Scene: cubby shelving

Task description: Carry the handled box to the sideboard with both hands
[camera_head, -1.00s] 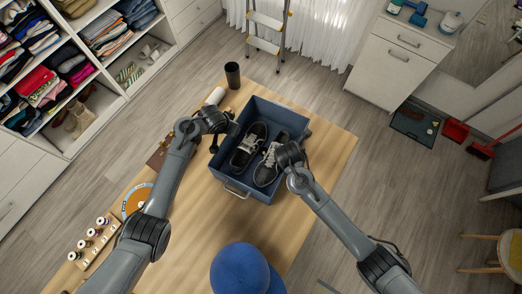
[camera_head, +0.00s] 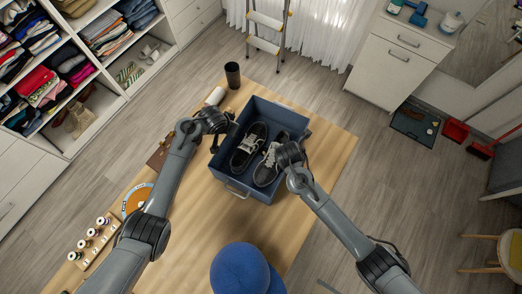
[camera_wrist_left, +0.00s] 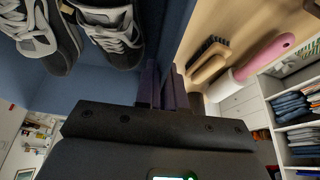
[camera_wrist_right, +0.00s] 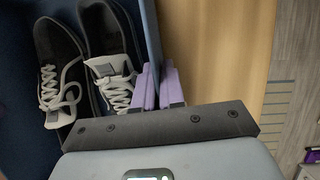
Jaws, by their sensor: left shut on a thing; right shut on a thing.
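The handled box (camera_head: 262,195) is a blue open bin on the wooden table, with a metal handle (camera_head: 237,190) on its near end. It holds a pair of dark sneakers with pale laces (camera_head: 249,146). My left gripper (camera_wrist_left: 162,86) is shut on the box's left wall (camera_wrist_left: 178,25). My right gripper (camera_wrist_right: 159,85) is shut on the opposite wall (camera_wrist_right: 152,35), its lavender fingers either side of it. In the head view the right wrist covers part of that wall. A white drawer cabinet (camera_head: 390,75), apparently the sideboard, stands at upper right.
A stepladder (camera_head: 265,30) stands behind. Floor right of the table is clear up to a dark tray (camera_head: 415,123) and red dustpan (camera_head: 455,130).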

